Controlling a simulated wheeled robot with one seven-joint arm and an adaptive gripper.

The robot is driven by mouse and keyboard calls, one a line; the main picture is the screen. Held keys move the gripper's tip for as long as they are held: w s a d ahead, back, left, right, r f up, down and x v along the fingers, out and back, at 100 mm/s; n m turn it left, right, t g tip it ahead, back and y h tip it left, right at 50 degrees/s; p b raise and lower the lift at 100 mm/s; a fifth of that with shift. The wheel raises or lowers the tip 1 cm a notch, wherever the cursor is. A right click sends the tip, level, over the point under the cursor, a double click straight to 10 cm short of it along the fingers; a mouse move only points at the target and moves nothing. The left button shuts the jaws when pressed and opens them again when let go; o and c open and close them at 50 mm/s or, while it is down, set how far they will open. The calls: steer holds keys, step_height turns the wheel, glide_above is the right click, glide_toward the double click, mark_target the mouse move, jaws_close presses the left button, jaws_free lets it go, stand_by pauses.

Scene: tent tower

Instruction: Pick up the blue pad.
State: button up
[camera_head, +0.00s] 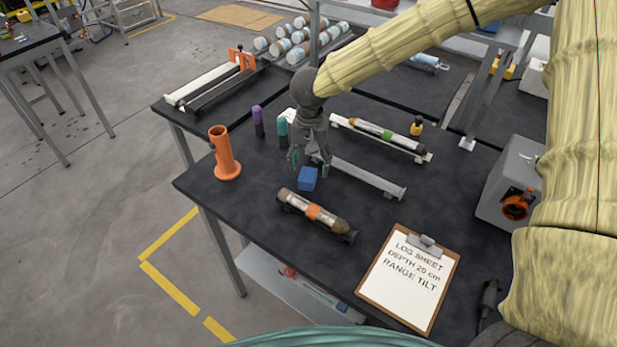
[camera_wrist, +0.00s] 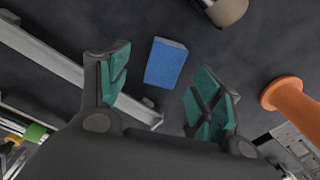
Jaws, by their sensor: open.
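The blue pad (camera_head: 307,179) is a small blue block lying on the dark table, near the table's middle. It also shows in the wrist view (camera_wrist: 166,63), beyond and between my fingertips. My gripper (camera_head: 309,167) is above the table just behind the pad, pointing down. In the wrist view my gripper (camera_wrist: 160,88) has its two green-lined fingers spread apart with nothing between them. The pad appears apart from both fingers.
A grey rail (camera_head: 365,178) lies close behind the pad. A clear tube with an orange band (camera_head: 313,212) lies in front. An orange stand (camera_head: 224,155) is upright at left. A clipboard (camera_head: 407,281) lies at front right. Purple (camera_head: 258,120) and teal (camera_head: 282,131) bottles stand behind.

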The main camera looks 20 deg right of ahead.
mark_target(308, 174)
steer(key=f, duration=0.1)
steer(key=f+p, duration=0.1)
steer(key=f, duration=0.2)
steer(key=shift+w+a+f, duration=0.25)
steer(key=shift+w, duration=0.1)
steer(key=shift+d+f, duration=0.1)
steer(key=shift+f, duration=0.25)
steer(key=c, duration=0.9)
steer(key=shift+r, duration=0.1)
step_height(308, 174, up, 10)
steer(key=shift+f+b, duration=0.1)
steer(key=shift+b, duration=0.55)
steer(key=shift+o, duration=1.3)
steer(key=c, duration=0.4)
